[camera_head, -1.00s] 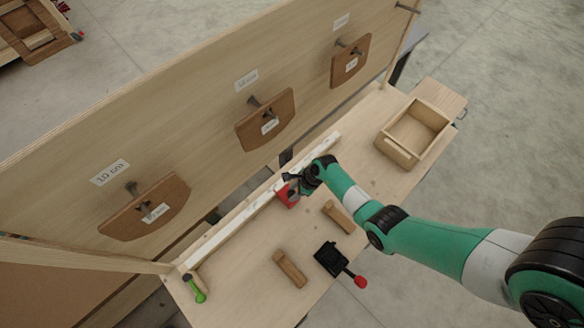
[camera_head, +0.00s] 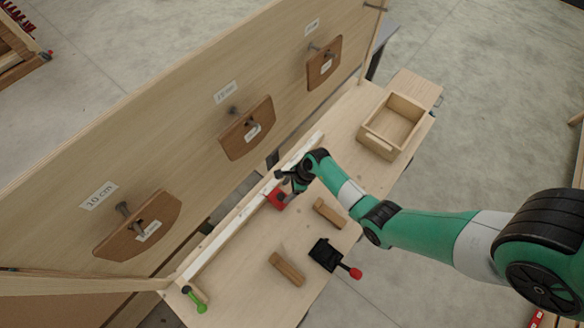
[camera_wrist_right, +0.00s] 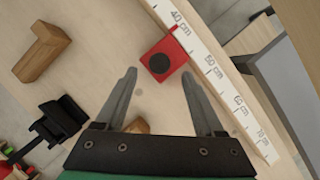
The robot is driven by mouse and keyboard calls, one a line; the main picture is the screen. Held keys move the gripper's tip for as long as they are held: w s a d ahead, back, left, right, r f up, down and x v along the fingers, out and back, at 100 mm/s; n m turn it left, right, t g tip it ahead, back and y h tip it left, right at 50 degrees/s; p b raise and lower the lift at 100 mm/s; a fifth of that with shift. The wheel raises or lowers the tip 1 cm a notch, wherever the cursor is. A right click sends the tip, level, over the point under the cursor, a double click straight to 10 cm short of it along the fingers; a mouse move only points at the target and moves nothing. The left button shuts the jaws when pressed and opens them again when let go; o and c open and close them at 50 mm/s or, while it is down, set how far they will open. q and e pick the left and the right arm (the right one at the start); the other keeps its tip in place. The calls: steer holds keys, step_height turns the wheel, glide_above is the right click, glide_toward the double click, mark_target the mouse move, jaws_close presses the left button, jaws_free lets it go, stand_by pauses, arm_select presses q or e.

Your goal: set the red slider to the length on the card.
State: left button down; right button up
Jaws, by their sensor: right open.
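The red slider (camera_head: 275,200) sits against the white ruler rail (camera_head: 232,218) on the bench. In the right wrist view the slider (camera_wrist_right: 173,51) has a dark round knob, and its thin red pointer lies close to the 40 cm mark of the ruler (camera_wrist_right: 213,68). My right gripper (camera_head: 283,187) is at the slider; in the wrist view the gripper (camera_wrist_right: 158,76) is open, with the slider just beyond and between its fingertips. A card marked 10 cm (camera_head: 98,196) is on the upright board; the other cards are too small to read surely. My left gripper is out of view.
Two wooden blocks (camera_head: 286,269) (camera_head: 328,213) and a black clamp with a red knob (camera_head: 326,256) lie on the bench. A green-handled tool (camera_head: 194,299) is at the near left end. An open wooden box (camera_head: 366,137) stands at the right. Brown templates (camera_head: 246,128) hang on the board.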

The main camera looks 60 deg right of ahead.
steer(key=p+v, duration=0.1)
steer(key=v, duration=0.6)
steer(key=shift+p, duration=0.3)
steer(key=shift+r, duration=0.15)
